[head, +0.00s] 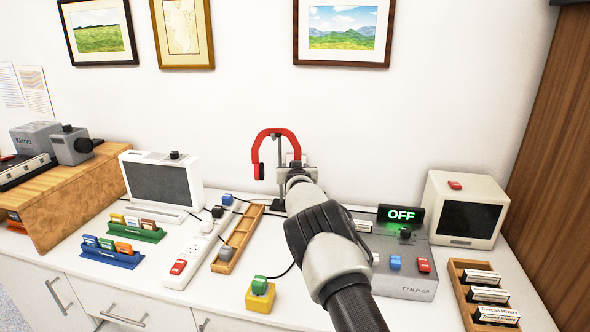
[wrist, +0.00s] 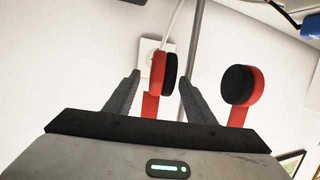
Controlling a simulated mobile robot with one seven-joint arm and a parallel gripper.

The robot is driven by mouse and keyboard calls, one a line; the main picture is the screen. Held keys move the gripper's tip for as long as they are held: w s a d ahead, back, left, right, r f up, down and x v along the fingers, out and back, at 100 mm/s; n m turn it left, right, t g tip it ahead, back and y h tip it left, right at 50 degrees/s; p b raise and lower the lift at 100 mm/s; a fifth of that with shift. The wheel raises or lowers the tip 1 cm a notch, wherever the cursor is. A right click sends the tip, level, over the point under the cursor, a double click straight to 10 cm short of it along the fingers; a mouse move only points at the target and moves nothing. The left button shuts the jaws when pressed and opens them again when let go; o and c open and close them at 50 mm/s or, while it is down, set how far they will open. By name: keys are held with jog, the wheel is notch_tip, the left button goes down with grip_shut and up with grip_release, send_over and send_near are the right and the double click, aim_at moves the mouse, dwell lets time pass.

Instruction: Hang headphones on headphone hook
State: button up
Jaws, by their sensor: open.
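The headphones (head: 284,133) have a red band and black ear pads. They are up off the tabletop, band uppermost, arching over the top of a thin grey upright stand (head: 280,181). Whether the band rests on the hook is hidden. In the wrist view the red and black ear cups (wrist: 238,86) show, and the stand's grey pole (wrist: 194,50) passes between them. My gripper (head: 291,160) is open at the headphones; in the wrist view its fingers (wrist: 158,76) are apart, with one ear cup appearing between or just beyond them. Contact is unclear.
A grey box with an OFF display (head: 401,215) and a cream monitor (head: 465,208) stand to the right. A wooden tray (head: 238,237), power strip (head: 195,253) and yellow button block (head: 260,300) lie left of my arm. Framed prints (head: 342,32) hang above.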

jog(key=shift+s+d+r, duration=0.15)
jog(key=shift+s+r, duration=0.05)
jog(key=shift+s, duration=0.2)
jog(key=a+p+v, duration=0.1)
jog(key=v, duration=1.5)
jog(key=s+d+r+g, duration=0.2)
jog(key=s+d+r, duration=0.2)
jog(key=s, duration=0.3)
jog(key=s+d+r+m+g, duration=0.1)
jog(key=s+d+r, duration=0.25)
jog(key=s, duration=0.35)
jog(key=s+d+r+g, duration=0.2)
jog(key=s+d+r, duration=0.15)
jog(key=s, duration=0.35)
jog(key=s+d+f+g+h, duration=0.1)
jog(key=s+d+g, duration=0.15)
jog(key=s, duration=1.25)
jog(key=s+d+f+g, duration=0.1)
jog(key=s+d+g, duration=0.15)
jog(key=s, duration=1.25)
notch_tip(320, 180, up, 16)
jog(key=w+p, duration=0.1)
jog(key=p, duration=1.5)
jog(key=shift+t, duration=0.3)
jog(key=shift+r, duration=0.1)
